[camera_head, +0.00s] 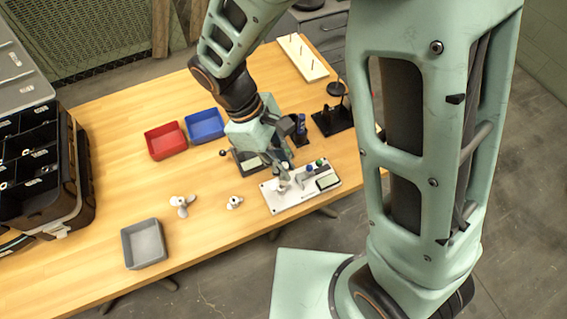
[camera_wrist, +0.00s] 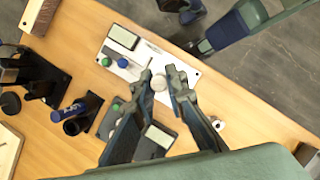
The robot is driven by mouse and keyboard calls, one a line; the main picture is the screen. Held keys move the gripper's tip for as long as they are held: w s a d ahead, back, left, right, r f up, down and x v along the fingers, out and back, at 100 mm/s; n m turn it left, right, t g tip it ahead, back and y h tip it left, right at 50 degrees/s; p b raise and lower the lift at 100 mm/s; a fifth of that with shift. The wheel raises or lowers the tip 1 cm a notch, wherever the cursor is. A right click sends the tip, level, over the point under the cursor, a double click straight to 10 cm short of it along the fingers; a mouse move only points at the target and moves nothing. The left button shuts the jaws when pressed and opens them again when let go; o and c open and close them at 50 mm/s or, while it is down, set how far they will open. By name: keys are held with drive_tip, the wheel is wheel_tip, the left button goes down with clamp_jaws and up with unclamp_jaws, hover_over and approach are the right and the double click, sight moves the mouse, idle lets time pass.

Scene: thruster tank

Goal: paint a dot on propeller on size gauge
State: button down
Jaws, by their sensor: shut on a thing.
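The size gauge (camera_head: 305,198) is a white plate with a small display and a blue and a green knob, on the table's right part. It also shows in the wrist view (camera_wrist: 184,64). My gripper (camera_head: 281,178) is low over its left part, fingers pointing down. In the wrist view, a pale round propeller (camera_wrist: 159,83) lies between the fingertips (camera_wrist: 160,78), at the gauge. My gripper is shut on it; the fingers hide much of it. A blue paint marker (camera_head: 300,122) stands in a dark holder behind; it also shows in the wrist view (camera_wrist: 76,109).
A three-bladed propeller (camera_head: 181,205) and a smaller one (camera_head: 235,202) lie left of the gauge. Red (camera_head: 168,150), blue (camera_head: 205,134) and grey (camera_head: 144,256) trays stand on the table. A dark device with a display (camera_wrist: 158,137) is close behind my gripper. The front middle is clear.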

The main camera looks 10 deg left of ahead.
drive_tip(key=shift+r+p, duration=2)
drive_tip(key=shift+r, duration=0.55)
